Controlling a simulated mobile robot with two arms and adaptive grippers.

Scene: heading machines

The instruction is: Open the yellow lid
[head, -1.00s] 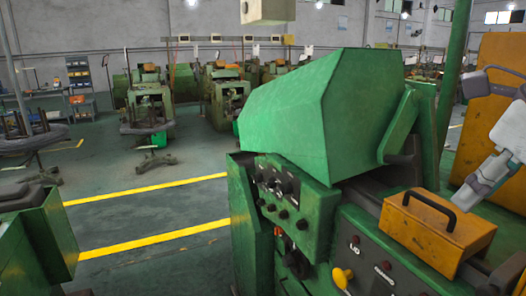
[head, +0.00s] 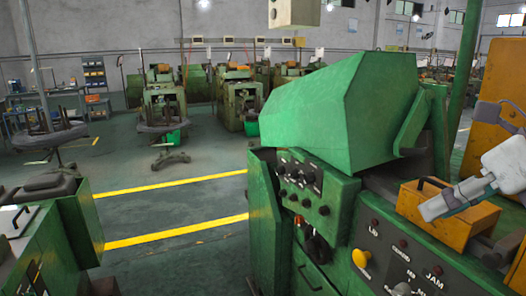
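The yellow-orange lid (head: 466,229) with a black bar handle (head: 428,183) sits on the green machine at the right. It looks closed. My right arm comes in from the right edge, and my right gripper (head: 436,208) lies across the front of the lid in the picture, hiding part of the lid and much of the handle. Contact with the handle cannot be told. The finger gap does not show clearly. My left gripper is not in view.
The machine's big green hood (head: 335,115) rises left of the lid. A panel with a yellow knob (head: 361,258) and labels such as LID and JAM is below. A tall orange panel (head: 495,95) stands behind. Open floor with yellow lines lies left.

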